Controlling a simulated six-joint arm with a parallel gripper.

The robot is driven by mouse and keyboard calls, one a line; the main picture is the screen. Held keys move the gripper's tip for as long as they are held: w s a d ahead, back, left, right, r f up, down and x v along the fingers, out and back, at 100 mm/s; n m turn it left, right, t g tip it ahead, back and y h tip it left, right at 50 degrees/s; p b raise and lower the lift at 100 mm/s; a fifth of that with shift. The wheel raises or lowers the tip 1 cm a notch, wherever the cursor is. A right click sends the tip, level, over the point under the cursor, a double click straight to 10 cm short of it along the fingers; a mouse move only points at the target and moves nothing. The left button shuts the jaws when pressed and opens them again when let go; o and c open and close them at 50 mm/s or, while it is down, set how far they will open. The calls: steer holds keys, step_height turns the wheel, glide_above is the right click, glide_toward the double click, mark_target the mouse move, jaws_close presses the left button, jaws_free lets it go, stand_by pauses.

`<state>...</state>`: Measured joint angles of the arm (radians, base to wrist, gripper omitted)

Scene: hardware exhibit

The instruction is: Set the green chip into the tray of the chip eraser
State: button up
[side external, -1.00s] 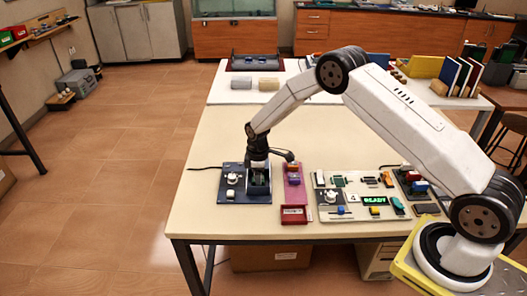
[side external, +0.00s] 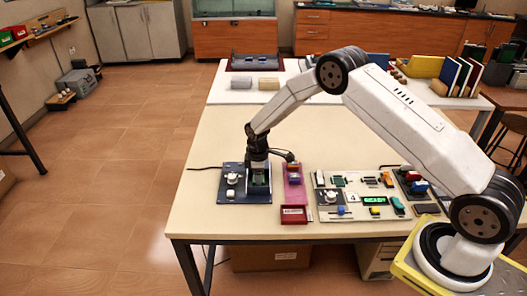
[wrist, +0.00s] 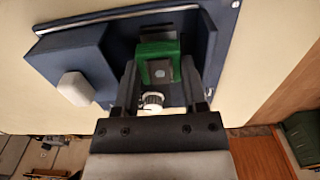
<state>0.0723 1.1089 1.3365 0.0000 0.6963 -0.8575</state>
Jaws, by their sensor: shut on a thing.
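The chip eraser (side external: 230,194) is a dark blue unit at the left end of the bench's row of devices. It fills the top of the wrist view (wrist: 96,48), with a pale block and a white round knob on it. My gripper (side external: 259,182) is over the right part of the eraser. In the wrist view, its two dark fingers (wrist: 160,76) are shut on the green chip (wrist: 158,49), which has a grey square on its face. The chip is over the eraser's recessed blue area. I cannot tell whether it touches the tray floor.
A pink strip with a red tray (side external: 294,216) stands just right of the eraser. The cream bench (side external: 240,133) is clear behind the eraser.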

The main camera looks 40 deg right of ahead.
steer(key=shift+f, duration=0.6)
stand_by(0.8)
steer(key=o, duration=1.1)
steer(key=shift+o, duration=0.5)
steer(key=shift+s+a, duration=0.1)
steer(key=shift+r, duration=3.75)
